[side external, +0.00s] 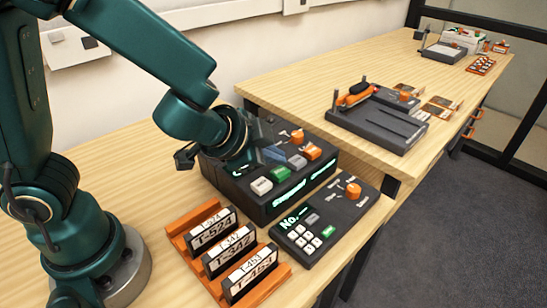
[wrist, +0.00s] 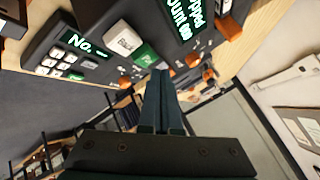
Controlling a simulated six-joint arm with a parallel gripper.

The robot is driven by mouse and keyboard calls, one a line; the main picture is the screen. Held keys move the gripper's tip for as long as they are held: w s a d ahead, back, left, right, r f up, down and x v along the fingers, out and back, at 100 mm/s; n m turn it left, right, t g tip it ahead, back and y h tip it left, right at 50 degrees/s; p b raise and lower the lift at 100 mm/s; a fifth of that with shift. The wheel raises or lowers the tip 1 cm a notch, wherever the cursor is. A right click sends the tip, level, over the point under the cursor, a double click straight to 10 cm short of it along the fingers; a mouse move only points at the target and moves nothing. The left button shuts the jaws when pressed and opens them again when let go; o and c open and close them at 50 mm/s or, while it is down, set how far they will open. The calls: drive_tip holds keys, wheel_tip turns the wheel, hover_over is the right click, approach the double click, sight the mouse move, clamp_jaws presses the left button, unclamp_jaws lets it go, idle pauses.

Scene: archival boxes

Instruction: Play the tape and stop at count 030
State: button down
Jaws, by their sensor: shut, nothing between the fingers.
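The tape deck (side external: 283,208) is a dark box with white, green (side external: 280,174), grey and orange keys along its top front edge and orange knobs behind. Its lit green front display (side external: 289,201) is partly legible; in the wrist view the display (wrist: 185,18) shows "...pped" and "...ount 00", with its end cut off. My gripper (wrist: 160,74) is shut and empty, its fingertips by the edge of the green key (wrist: 146,55) in the wrist view. I cannot tell whether they touch it. In the side view the arm's end hangs over the deck, hiding part of its top.
A keypad unit (side external: 336,222) with a "No." display and an orange knob stands right of the deck. A dark device (side external: 378,122) with an orange part sits on the farther table.

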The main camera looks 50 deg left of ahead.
sight(274, 173)
idle(0.6)
drive_tip(key=shift+f, duration=0.45)
drive_tip(key=shift+f, duration=0.45)
idle(0.5)
drive_tip(key=shift+r, duration=0.9)
drive_tip(key=shift+r, duration=2.5)
